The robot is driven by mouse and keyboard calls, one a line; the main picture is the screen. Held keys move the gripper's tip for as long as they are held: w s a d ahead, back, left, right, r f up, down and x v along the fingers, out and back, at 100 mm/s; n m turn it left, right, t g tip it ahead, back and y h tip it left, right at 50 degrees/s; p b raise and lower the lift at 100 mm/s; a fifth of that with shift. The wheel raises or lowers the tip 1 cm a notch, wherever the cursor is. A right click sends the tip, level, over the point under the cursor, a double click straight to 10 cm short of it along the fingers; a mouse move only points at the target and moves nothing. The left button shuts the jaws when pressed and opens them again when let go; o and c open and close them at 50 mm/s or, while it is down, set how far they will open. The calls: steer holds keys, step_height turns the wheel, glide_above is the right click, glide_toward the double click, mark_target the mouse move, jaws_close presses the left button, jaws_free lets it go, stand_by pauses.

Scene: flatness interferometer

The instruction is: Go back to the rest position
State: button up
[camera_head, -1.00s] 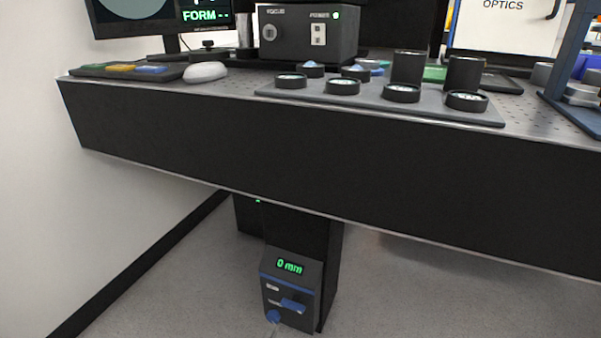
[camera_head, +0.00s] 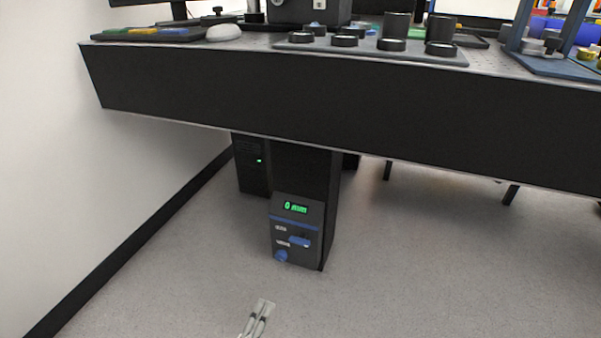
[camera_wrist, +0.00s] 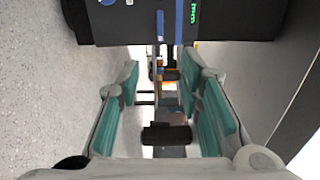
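My gripper (camera_head: 260,306) shows at the bottom of the head view, low over the grey floor. In the wrist view my gripper (camera_wrist: 160,78) has its two teal-padded fingers apart, with nothing held between them. The control box (camera_head: 297,230) on the table's leg shows a green "0 mm" display, a blue lever and a blue knob. It stands beyond my gripper, apart from it in the head view. The box also shows at the top of the wrist view (camera_wrist: 145,22), turned sideways.
The dark-sided optics table (camera_head: 330,100) spans the view above the box. On it are a tray of round black mounts (camera_head: 391,45), a white mouse (camera_head: 224,32) and a blue stand (camera_head: 545,64). A white wall (camera_head: 50,190) closes the left. The floor (camera_head: 430,270) is clear at right.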

steer(key=w+d+r+m+g+h, duration=0.2)
steer(key=d+r+m+g+h, duration=0.15)
steer(key=r+m, duration=0.5)
steer(key=w+d+r+m+g+h, duration=0.25)
steer(key=d+r+m+g, duration=0.35)
steer(key=r, duration=0.4)
steer(key=s+d+r+m+g+y, duration=0.1)
steer(key=s+d+r+m+g, duration=0.2)
steer(key=d+r+m, duration=0.35)
steer(key=s+d+r+m+g, duration=0.2)
steer(key=d+r+m+g, duration=0.25)
steer(key=r+m, duration=0.3)
steer(key=s+d+r+m+g+y, duration=0.2)
steer(key=s+d+r+m+y, duration=0.4)
steer(key=s+d+r+m, duration=0.45)
steer(key=s+a+r+m+t+y, duration=0.2)
steer(key=s+m+y, duration=0.3)
steer(key=s+m, duration=0.85)
step_height(320, 180, up, 40)
steer(key=s+n+t+p, duration=0.2)
steer(key=n+t+p, duration=0.1)
steer(key=p, duration=3.5)
steer(key=shift+s+f+t, duration=0.2)
steer(key=shift+s+t, duration=0.1)
steer(key=shift+t, duration=0.3)
